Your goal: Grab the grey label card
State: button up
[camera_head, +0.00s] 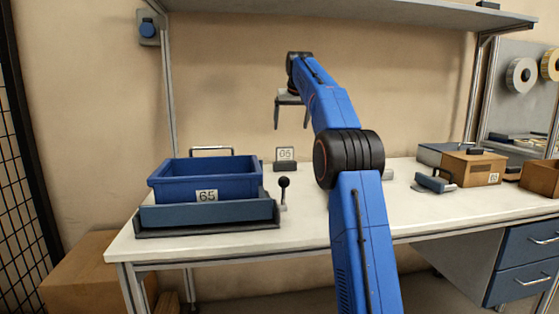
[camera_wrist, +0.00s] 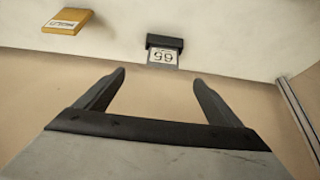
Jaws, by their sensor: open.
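The grey label card (camera_head: 285,153) stands upright in a small dark holder (camera_head: 285,166) at the back of the white workbench. In the wrist view the card (camera_wrist: 163,57) shows upside down, with dark digits, below the dark holder (camera_wrist: 165,41). My gripper (camera_head: 291,125) is open and empty, above the card in the head view, with its fingers pointing down. In the wrist view my gripper (camera_wrist: 160,80) has its two fingers apart, and the card lies beyond the tips, roughly between them. The fingers do not touch it.
A blue bin (camera_head: 180,181) sits in a dark tray at the left front, beside a black-knobbed lever (camera_head: 284,190). A yellow block (camera_wrist: 66,21) lies near the holder in the wrist view. A cardboard box (camera_head: 472,167) is at the right. A shelf (camera_head: 380,14) hangs above.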

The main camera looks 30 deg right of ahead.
aim_at(285, 150)
jog(key=x, duration=1.2)
jog(key=shift+a+x, duration=0.2)
jog(key=shift+x, duration=1.15)
jog(key=shift+a+x, duration=0.15)
jog(key=shift+x, duration=1.2)
jog(key=shift+w+r, duration=0.1)
jog(key=shift+w, duration=0.05)
jog(key=shift+c, duration=0.5)
jog(key=c, duration=1)
